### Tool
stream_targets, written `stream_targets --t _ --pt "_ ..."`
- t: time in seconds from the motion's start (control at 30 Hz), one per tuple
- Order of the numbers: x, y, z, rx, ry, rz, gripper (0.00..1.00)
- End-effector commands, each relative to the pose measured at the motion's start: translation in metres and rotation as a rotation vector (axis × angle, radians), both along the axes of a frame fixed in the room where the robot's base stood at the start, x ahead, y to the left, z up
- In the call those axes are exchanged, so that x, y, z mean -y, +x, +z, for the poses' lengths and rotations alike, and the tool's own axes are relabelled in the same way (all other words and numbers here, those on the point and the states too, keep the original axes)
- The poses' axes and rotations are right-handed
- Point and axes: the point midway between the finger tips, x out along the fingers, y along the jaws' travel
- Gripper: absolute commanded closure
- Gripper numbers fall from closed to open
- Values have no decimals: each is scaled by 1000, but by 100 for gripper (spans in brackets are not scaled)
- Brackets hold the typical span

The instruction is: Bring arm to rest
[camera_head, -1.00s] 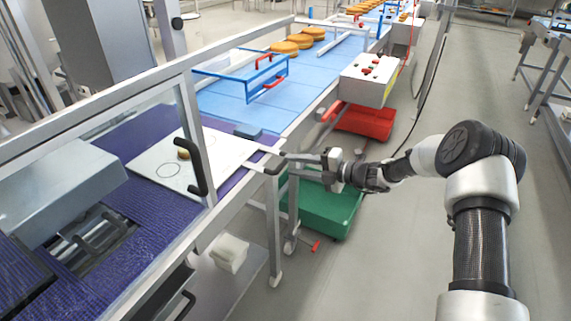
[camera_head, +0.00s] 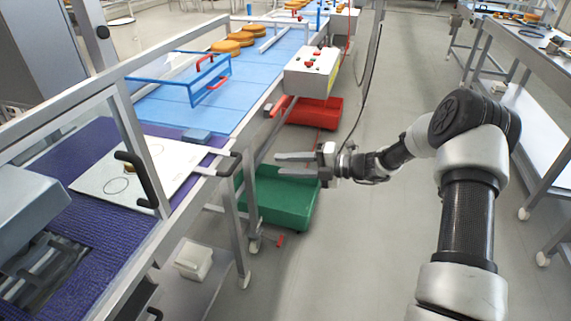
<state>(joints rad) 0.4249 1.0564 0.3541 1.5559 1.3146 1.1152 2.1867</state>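My arm reaches in from the right and bends at a dark elbow. My gripper (camera_head: 281,163) hangs in the air to the right of the conveyor line, above the green crate (camera_head: 272,205). Its two grey fingers point left and stand apart, with nothing seen between them. The fingertips are clear of the line's frame and of the white board (camera_head: 180,160) with drawn circles.
A metal frame with black handles (camera_head: 137,178) stands left of my gripper. A control box (camera_head: 311,72) and a red crate (camera_head: 316,112) are beyond it. Round orange-brown items (camera_head: 226,47) sit on the blue belt (camera_head: 200,108). Open floor (camera_head: 370,250) lies right; a metal table (camera_head: 525,65) stands far right.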

Motion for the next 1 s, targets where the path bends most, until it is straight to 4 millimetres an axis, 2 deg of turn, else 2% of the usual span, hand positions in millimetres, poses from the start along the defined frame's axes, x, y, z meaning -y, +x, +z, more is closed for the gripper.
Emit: stream_targets --t 0.2,0.27,0.37,0.53,0.67,0.8,1.0 --pt "-2 -2 5 21 -17 13 67" --pt "-4 -8 15 70 -56 47 67" --pt "-11 -28 43 232 -182 161 67" --pt "-12 -87 102 659 -486 487 67" --pt "0 -136 142 990 -691 772 67" --pt "21 -186 183 1327 -872 1103 67" --pt "61 -255 235 1749 -1052 1630 67"
